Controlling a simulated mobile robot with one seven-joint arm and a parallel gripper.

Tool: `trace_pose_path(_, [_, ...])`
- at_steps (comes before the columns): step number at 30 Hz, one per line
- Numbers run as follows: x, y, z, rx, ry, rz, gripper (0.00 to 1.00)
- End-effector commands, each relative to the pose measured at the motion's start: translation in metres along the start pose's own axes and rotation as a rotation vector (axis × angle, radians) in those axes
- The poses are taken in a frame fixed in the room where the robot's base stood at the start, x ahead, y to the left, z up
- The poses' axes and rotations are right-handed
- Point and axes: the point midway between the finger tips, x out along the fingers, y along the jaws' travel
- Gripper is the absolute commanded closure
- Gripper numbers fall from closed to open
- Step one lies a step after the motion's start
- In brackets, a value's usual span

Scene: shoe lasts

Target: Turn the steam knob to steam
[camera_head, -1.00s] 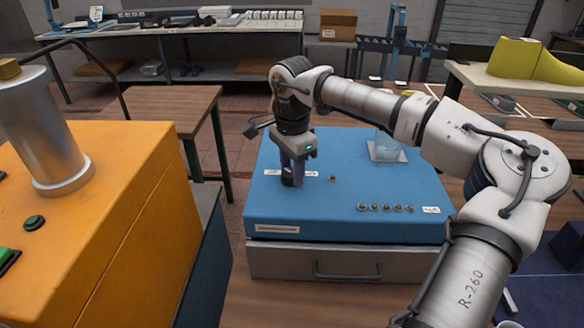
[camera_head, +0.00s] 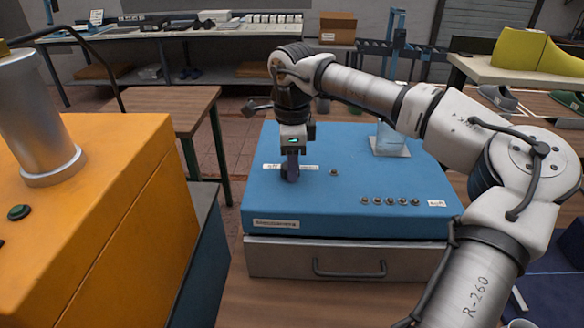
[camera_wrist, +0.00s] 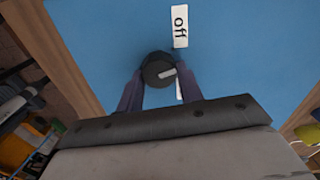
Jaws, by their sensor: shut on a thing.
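The steam knob (camera_wrist: 154,66) is a dark round knob with a white pointer mark on top, on the blue machine top (camera_head: 350,215). In the wrist view the mark points right and slightly up. A white "off" label (camera_wrist: 180,26) lies above and right of the knob. A second white label (camera_wrist: 180,90) is mostly hidden by the right finger. My gripper (camera_wrist: 160,78) is shut on the knob, with a purple finger on each side. In the head view my gripper (camera_head: 291,174) points down at the machine's left part and hides most of the knob.
Several small buttons (camera_head: 390,201) and one lone button (camera_head: 334,172) sit right of my gripper. A clear container (camera_head: 391,138) stands at the machine's back right. An orange machine (camera_head: 95,215) stands at the left. The blue top between is mostly clear.

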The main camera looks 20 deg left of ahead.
Motion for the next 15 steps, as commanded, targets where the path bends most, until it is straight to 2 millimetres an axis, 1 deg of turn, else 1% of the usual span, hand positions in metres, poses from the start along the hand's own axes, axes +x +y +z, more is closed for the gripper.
trace_pose_path(1, [0.0022, -0.0001, 0.0000, 0.044, 0.000, -0.002, 0.86])
trace_pose_path(15, [0.0013, 0.0020, 0.0007, 0.489, 0.000, -0.002, 0.86])
